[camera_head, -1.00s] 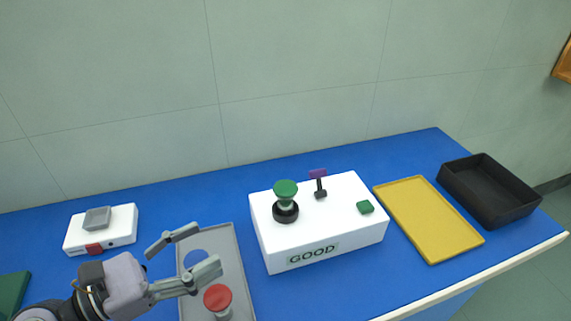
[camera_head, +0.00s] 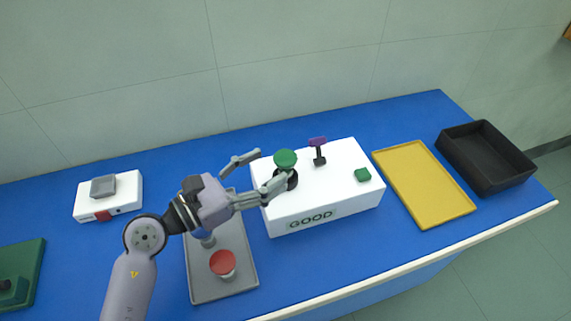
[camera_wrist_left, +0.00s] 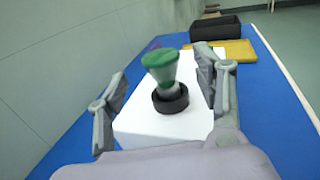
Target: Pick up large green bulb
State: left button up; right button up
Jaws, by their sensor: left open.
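The large green bulb (camera_head: 285,159) stands upright in a black round socket on the left part of the white box marked GOOD (camera_head: 350,200). In the left wrist view the bulb (camera_wrist_left: 160,64) has a green top and a paler tapered body above the black socket (camera_wrist_left: 170,99). My left gripper (camera_head: 266,170) is open and empty, with its fingers reaching toward the bulb. In the left wrist view the bulb lies ahead, between the two spread fingers, and no finger visibly touches it. My right gripper is not in view.
A grey tray (camera_head: 222,292) holds a red bulb (camera_head: 222,262). A yellow tray (camera_head: 430,190) and black bin (camera_head: 487,157) stand right; a small white device (camera_head: 125,190) stands left.

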aim_at(285, 156)
pick_arm(q)
jog(key=x, duration=0.1)
jog(key=p+x, duration=0.1)
jog(key=x, duration=0.3)
jog(key=shift+d+r+p, duration=0.1)
jog(key=shift+r+p, duration=0.2)
jog(key=shift+p, duration=0.1)
jog(key=shift+d+f, duration=0.1)
jog(key=shift+d, duration=0.05)
jog(key=shift+c, duration=0.5)
jog(key=c, duration=1.3)
jog(key=shift+o, duration=0.2)
